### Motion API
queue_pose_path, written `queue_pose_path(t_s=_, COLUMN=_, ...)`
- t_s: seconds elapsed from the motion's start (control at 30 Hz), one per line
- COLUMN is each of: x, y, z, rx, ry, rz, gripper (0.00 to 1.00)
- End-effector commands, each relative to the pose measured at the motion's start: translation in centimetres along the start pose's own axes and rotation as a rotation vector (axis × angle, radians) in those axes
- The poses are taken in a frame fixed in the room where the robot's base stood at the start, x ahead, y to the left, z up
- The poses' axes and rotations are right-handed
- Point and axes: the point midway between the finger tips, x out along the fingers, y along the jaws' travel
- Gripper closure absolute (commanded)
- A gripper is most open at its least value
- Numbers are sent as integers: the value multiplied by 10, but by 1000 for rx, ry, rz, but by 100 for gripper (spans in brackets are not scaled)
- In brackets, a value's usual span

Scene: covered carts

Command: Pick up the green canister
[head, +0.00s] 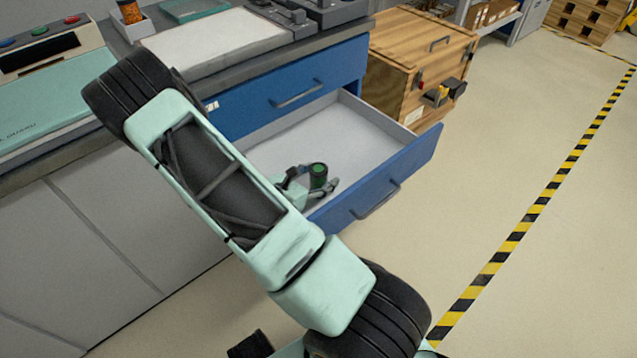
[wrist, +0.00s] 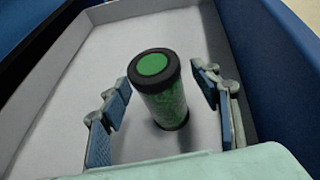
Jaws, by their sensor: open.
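The green canister (wrist: 165,103) has a black lid with a green disc on top and stands upright on the floor of an open drawer. In the head view the canister (head: 318,176) shows near the drawer's front, partly hidden by my gripper. My gripper (wrist: 160,105) is open, with one finger on each side of the canister. A gap shows between the canister and each finger in the wrist view. In the head view my gripper (head: 306,183) is low inside the drawer, partly behind my arm.
The blue drawer (head: 422,160) is pulled out, with light grey inner walls around the canister. A wooden crate (head: 400,75) stands beyond it. A counter (head: 215,45) with equipment lies above. Open floor lies to the right, with a striped line.

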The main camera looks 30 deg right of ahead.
Motion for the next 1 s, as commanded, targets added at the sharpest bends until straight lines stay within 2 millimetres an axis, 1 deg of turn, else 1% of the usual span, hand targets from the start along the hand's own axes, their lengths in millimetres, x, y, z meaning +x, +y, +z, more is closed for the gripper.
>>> queue_pose_path(t_s=0.2, x=0, y=0, z=1, rx=0, ry=0, rz=0, gripper=44)
queue_pose_path(t_s=0.63, x=0, y=0, z=1, rx=0, ry=-1, rz=0, gripper=91)
queue_pose_path(t_s=0.67, x=0, y=0, z=1, rx=0, ry=-2, rz=0, gripper=93)
queue_pose_path(t_s=0.87, x=0, y=0, z=1, rx=1, ry=-2, rz=0, gripper=93)
queue_pose_path(t_s=1.0, x=-2, y=0, z=7, rx=1, ry=-2, rz=0, gripper=93)
